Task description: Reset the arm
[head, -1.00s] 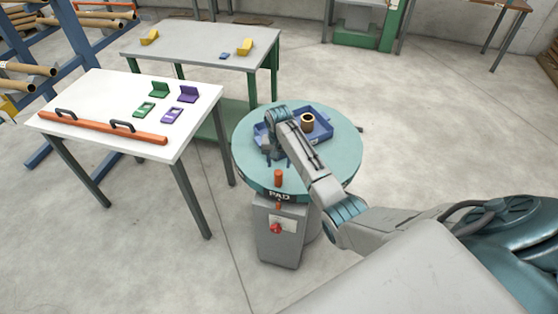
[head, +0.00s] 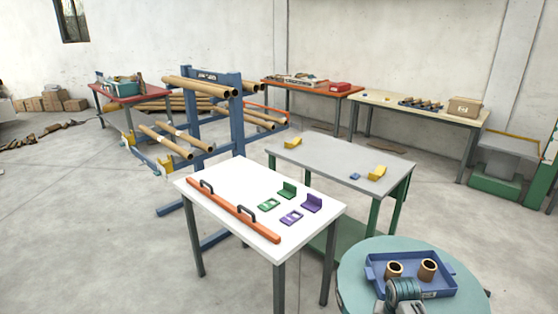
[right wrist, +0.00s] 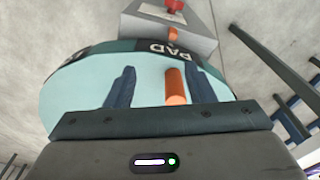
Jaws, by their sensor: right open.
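My right gripper shows in the right wrist view (right wrist: 160,80), its two dark fingers apart over the round teal table (right wrist: 75,95). An orange peg (right wrist: 176,84) shows between the fingers in the picture, near the edge marked PAD; I see no contact. In the head view only part of my right arm shows at the bottom, over the front of the teal table (head: 355,268). Its fingers are hidden there. A blue tray (head: 440,290) on this table holds two brown tube pieces (head: 428,268). My left gripper is out of view.
A white table (head: 225,228) holds an orange bar with two handles (head: 232,208) and green and purple brackets. A grey table (head: 335,158) with yellow blocks (head: 377,172) stands behind. A blue rack (head: 238,115) holds long tubes. Open floor lies at left (head: 90,230).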

